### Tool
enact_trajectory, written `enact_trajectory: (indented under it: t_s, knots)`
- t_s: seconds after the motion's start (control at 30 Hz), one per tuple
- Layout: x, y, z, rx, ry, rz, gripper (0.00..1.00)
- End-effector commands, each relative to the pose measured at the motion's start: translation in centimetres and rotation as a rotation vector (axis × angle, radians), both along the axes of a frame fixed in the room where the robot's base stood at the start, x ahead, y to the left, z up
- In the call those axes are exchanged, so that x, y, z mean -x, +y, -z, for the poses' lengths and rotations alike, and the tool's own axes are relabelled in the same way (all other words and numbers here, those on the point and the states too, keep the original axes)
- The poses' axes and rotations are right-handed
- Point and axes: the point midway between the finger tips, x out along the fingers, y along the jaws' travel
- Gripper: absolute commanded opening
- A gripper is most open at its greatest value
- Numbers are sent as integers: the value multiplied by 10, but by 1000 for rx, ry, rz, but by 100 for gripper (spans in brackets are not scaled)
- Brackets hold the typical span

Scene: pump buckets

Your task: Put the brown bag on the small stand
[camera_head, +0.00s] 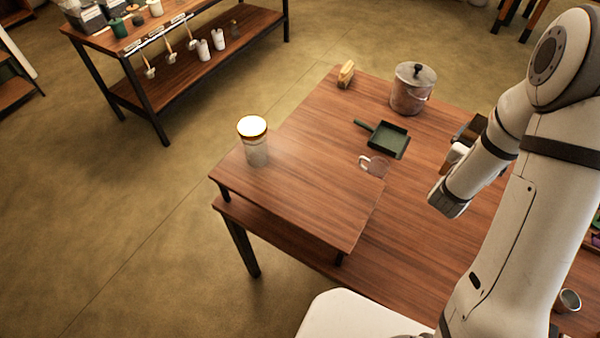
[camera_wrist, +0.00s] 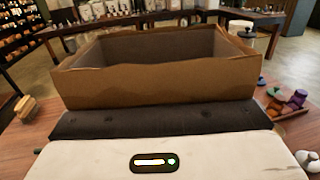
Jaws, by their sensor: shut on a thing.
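The brown bag (camera_wrist: 155,85) fills the upper middle of the wrist view, with its top open and its inside looking empty. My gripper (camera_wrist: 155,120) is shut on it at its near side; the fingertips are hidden. In the head view, my gripper (camera_head: 460,152) is over the right part of the table. Only a dark brown bit of the bag (camera_head: 472,128) shows behind my arm there. The small stand (camera_head: 300,200) is a low raised wooden top on legs, left of my gripper and apart from the bag.
A glass jar with a gold-rimmed white lid (camera_head: 256,140) stands on the stand's far left. A mug (camera_head: 374,165) is by its right edge. The stand's middle is clear.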

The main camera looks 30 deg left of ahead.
Motion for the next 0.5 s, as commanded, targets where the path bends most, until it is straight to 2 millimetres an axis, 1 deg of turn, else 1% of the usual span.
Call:
enact_trajectory:
  t_s: [0.07,0.13,0.23,0.37,0.5]
  knots:
    - [-1,-1,-1,0,-3,3,37]
    - [-2,3,0,0,-4,4,37]
    - [-7,18,-1,-1,-10,4,37]
    - [-13,55,-7,-4,-15,3,37]
    - [-10,106,-17,-8,-14,8,37]
